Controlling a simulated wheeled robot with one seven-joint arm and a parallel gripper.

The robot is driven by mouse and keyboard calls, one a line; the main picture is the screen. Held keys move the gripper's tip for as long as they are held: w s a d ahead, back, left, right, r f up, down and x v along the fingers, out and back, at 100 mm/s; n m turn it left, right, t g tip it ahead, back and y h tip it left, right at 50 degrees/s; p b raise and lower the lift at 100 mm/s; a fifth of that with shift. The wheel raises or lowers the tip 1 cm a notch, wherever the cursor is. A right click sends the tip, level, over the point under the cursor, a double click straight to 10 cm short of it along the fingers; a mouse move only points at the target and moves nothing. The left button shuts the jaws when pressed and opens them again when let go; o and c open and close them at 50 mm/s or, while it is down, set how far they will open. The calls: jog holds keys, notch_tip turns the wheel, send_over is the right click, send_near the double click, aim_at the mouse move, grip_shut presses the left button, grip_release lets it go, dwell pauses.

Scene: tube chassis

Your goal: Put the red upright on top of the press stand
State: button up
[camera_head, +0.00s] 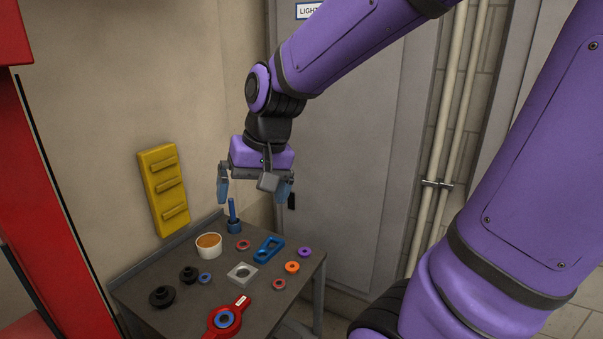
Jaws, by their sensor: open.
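My gripper (252,194) is open and empty, fingers pointing down, above the back part of the grey table (150,283). A red flat part (238,311) with a round body, a handle and a white label lies at the table's front edge, with a blue ring in its middle; I cannot tell whether it is the red upright. No other loose red post shows. A grey square block with a round hole (242,273) lies mid-table; I cannot tell whether it is the press stand. A blue post on a round base (234,221) stands upright at the back, below my gripper.
A white cup with orange-brown contents (208,246), a blue slotted part (267,249), black round parts (162,296) and several small coloured rings lie on the table. A yellow rack (164,188) is on the wall. A large red frame (45,190) stands left; a grey cabinet (345,150) stands behind.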

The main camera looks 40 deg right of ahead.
jog(key=s+d+r+n+t+h, duration=0.1)
jog(key=s+r+n, duration=0.3)
jog(key=s, duration=0.6)
notch_tip(320, 180, up, 2)
jog(key=shift+s+d+r+t+h, duration=0.1)
jog(key=shift+s+d+t+h, duration=0.15)
jog(key=shift+d+t+h, duration=0.4)
jog(key=shift+a+y, duration=0.2)
jog(key=shift+y, duration=0.05)
